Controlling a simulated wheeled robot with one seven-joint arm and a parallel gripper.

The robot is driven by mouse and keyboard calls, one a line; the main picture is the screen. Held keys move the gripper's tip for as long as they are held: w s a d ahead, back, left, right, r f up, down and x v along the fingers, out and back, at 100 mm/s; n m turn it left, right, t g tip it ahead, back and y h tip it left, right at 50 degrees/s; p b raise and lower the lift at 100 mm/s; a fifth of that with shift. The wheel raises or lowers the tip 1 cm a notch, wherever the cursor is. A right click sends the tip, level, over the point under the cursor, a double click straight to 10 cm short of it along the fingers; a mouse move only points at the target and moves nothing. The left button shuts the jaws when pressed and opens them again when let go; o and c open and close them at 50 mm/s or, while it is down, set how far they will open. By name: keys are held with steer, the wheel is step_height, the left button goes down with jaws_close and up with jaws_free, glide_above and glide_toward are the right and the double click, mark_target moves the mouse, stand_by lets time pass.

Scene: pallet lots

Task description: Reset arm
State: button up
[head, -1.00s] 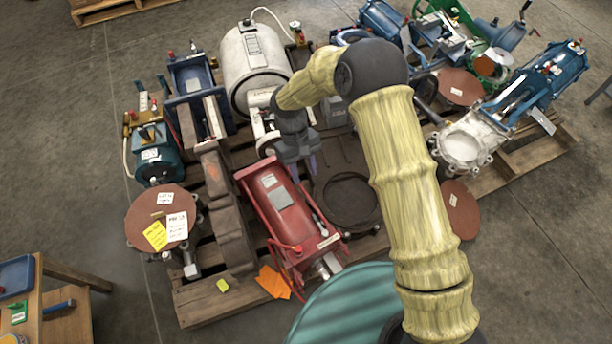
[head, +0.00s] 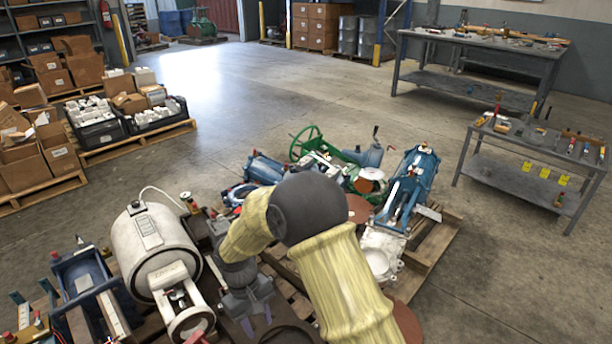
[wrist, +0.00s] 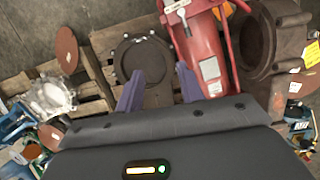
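My arm wears a yellow ribbed cover and reaches over the pallet lots in the head view. My gripper (head: 259,318) points down beside the white tank-shaped machine (head: 155,248). In the wrist view my gripper (wrist: 158,88) shows two purple fingers spread apart with nothing between them. Beyond the fingers lie a dark round flange (wrist: 143,60) and a red machine (wrist: 196,45), both apart from the fingers as far as I can tell.
Blue and green machines (head: 408,188) crowd the pallet (head: 440,240) at right. Grey workbenches (head: 470,65) with tools stand behind. Boxes and black crates (head: 95,130) sit on pallets at left. The concrete floor (head: 270,100) between is clear.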

steer(key=s+d+r+m+t+y, duration=0.1)
steer(key=s+d+r+m+t, duration=0.2)
steer(key=d, duration=0.6)
steer(key=s+d+r+m, duration=0.25)
steer(key=d+r, duration=0.25)
steer(key=d, duration=0.4)
steer(key=s+d+r+m+t+y, duration=0.1)
steer(key=s+d+r+m+t, duration=0.15)
steer(key=d+r, duration=0.45)
step_height(320, 180, up, 28)
steer(key=d+p, duration=0.2)
steer(key=p, duration=2.8)
steer(key=shift+w+m+g, duration=0.3)
steer(key=shift+m+g, duration=0.05)
steer(key=shift+m, duration=0.05)
steer(key=shift+f, duration=0.15)
